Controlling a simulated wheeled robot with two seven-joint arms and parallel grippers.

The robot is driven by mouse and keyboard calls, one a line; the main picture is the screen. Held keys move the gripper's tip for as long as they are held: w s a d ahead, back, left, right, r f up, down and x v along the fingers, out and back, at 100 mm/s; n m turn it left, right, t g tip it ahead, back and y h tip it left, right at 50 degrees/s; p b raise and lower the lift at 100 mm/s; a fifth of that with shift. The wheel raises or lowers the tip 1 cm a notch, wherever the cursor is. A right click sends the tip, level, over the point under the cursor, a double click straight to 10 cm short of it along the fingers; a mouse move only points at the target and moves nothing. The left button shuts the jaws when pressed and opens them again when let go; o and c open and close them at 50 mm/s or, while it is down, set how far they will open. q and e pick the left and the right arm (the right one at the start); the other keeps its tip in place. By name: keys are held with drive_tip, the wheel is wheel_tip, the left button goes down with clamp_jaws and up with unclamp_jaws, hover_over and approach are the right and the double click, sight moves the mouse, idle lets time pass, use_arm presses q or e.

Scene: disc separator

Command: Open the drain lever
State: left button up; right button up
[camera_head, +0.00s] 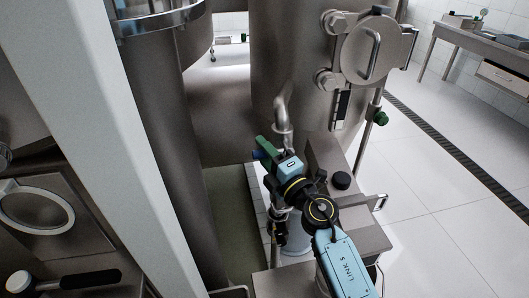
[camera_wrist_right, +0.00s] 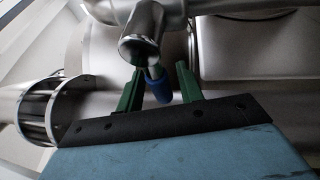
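The drain lever shows as a short blue handle (camera_wrist_right: 158,88) below a steel pipe outlet (camera_wrist_right: 140,48) in the right wrist view. In the head view only a small blue bit of the lever (camera_head: 258,155) shows beside the green fingers. My right gripper (camera_wrist_right: 160,78) is open, with one green finger on each side of the blue handle. A gap shows on both sides, so the fingers look apart from it. In the head view my right gripper (camera_head: 268,149) is just below a bent steel pipe, and partly hides the lever. My left gripper is not in view.
A tall steel tank with a round hatch (camera_head: 364,50) stands behind my right arm. The bent pipe (camera_head: 283,108) comes down close to the gripper. A steel column (camera_head: 168,130) stands to the left. Open tiled floor (camera_head: 440,220) lies to the right.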

clamp_jaws()
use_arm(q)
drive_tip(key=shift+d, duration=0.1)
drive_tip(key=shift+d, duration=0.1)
